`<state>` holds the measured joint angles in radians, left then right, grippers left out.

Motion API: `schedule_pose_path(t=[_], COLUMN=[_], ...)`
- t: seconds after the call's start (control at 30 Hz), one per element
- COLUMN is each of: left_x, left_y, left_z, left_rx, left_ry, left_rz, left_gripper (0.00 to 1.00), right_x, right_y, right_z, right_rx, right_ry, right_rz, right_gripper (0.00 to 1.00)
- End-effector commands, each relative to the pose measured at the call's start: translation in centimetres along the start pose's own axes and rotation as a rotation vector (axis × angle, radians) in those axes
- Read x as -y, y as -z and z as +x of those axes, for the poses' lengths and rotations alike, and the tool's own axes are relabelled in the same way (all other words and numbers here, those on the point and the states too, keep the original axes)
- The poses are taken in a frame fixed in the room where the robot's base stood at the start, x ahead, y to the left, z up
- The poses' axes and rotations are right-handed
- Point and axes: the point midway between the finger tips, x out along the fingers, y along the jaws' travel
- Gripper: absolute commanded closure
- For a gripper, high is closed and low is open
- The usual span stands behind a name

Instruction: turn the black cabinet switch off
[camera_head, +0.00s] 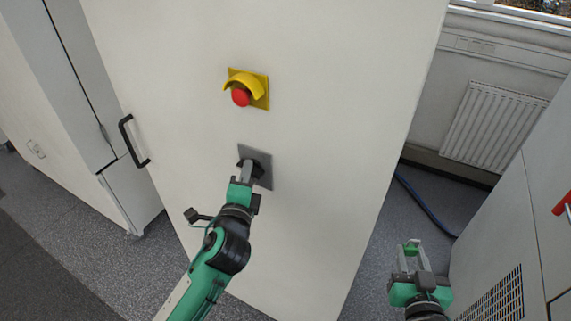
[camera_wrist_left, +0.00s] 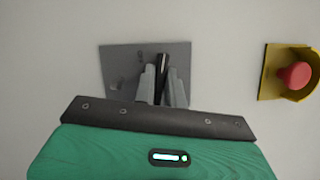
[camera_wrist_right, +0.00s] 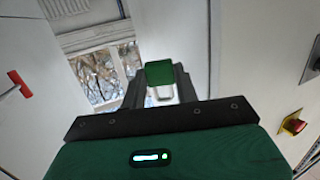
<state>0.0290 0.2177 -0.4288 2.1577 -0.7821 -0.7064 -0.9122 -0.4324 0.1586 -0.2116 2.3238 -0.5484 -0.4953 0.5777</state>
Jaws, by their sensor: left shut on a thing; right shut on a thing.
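The black cabinet switch (camera_head: 258,170) sits on a grey plate (camera_head: 263,155) on the white cabinet front, below a red button. My left gripper (camera_head: 247,166) is at the plate, its fingers closed around the switch handle. In the left wrist view, the black handle (camera_wrist_left: 161,72) shows as a narrow dark strip between the fingertips and tilts slightly; the fingers hide the rest of the switch. My right gripper (camera_head: 408,250) is away from the cabinet front at lower right. It is shut on a green padlock with a pale metal shackle (camera_wrist_right: 160,73), seen in the right wrist view.
A red emergency button (camera_head: 241,97) with a yellow guard (camera_head: 259,82) sticks out above the switch. A black door handle (camera_head: 132,141) is to the left. A blue hose (camera_head: 425,206) lies on the floor at right, near a radiator (camera_head: 492,128). A vented cabinet stands at far right.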

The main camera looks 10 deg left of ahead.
Motion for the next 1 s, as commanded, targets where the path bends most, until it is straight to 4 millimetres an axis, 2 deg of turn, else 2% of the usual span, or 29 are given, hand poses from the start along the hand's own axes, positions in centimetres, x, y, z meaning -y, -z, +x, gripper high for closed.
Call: schedule_pose_path(t=[0.03,0.3,0.97,1.0], left_x=[0.4,0.2,0.0,0.0], left_y=[-0.1,-0.1,0.0,0.0], left_z=[0.0,0.0,0.0,0.0], left_rx=[0.001,0.002,0.001,0.001], left_ry=[-0.013,-0.062,-0.083,-0.083], left_rz=[-0.031,-0.151,-0.201,-0.201], left_gripper=[1.0,1.0,1.0,0.82], right_x=[0.0,0.0,0.0,0.0], right_y=[0.7,1.9,2.2,2.2], right_z=[-0.1,-0.2,-0.2,-0.2], right_rx=[-0.001,-0.001,-0.001,-0.001], right_ry=[0.0,0.0,0.0,0.0], right_rz=[0.0,0.0,0.0,0.0], right_gripper=[0.86,0.86,0.86,0.86])
